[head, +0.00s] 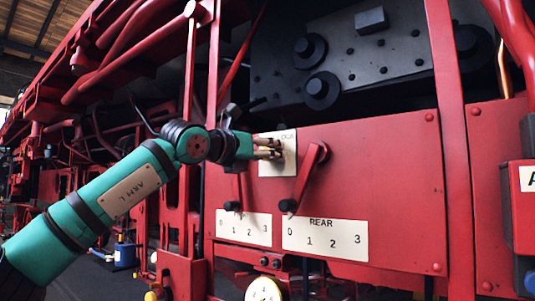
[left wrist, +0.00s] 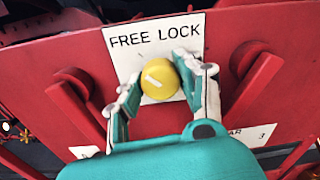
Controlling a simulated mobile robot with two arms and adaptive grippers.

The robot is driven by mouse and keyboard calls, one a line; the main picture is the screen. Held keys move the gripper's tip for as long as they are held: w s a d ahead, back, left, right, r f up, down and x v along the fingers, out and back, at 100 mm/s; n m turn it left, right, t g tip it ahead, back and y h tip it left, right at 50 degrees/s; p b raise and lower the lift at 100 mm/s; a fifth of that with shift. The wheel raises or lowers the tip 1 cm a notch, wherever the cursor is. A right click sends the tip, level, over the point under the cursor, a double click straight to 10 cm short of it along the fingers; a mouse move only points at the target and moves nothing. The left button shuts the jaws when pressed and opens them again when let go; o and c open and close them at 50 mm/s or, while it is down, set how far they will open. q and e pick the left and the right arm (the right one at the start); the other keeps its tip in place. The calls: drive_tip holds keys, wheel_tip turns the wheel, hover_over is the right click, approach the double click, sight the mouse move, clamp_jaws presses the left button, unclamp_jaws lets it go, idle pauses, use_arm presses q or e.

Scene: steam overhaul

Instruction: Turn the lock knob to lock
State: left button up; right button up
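The lock knob (left wrist: 160,80) is a round yellow knob with a white mark slanting toward the upper left, on the FREE side. It sits on a white plate (left wrist: 118,62) lettered FREE and LOCK. In the left wrist view the fingers of my left gripper (left wrist: 158,84) are on both sides of the knob and look closed on it. In the head view my left gripper (head: 268,147) reaches from the left to the plate (head: 289,161) on the red panel, and its fingers hide the knob. My right gripper is in neither view.
Red levers stand on both sides of the plate, the right one (head: 307,175) close to my gripper. Number plates, one marked REAR (head: 325,239), are below. A red upright bar (head: 452,120) crosses the panel to the right. A red box (head: 521,215) is at the right edge.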

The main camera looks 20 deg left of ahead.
use_arm(q)
drive_tip(key=c, duration=0.6)
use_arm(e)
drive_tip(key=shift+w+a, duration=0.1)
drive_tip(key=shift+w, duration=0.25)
use_arm(q)
drive_tip(key=shift+m, duration=0.4)
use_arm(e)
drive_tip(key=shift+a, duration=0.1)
use_arm(q)
drive_tip(key=shift+f+m, duration=0.1)
drive_tip(key=shift+m, duration=0.4)
drive_tip(key=m, duration=0.8)
drive_tip(key=m+p, duration=0.1)
drive_tip(key=m, duration=0.1)
drive_tip(key=shift+r+m, duration=0.2)
drive_tip(key=shift+m, duration=0.1)
drive_tip(key=m+p, duration=0.2)
drive_tip(key=m, duration=0.2)
drive_tip(key=shift+m+y, duration=0.4)
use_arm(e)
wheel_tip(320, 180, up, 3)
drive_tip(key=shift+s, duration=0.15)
use_arm(q)
drive_tip(key=shift+m, duration=0.3)
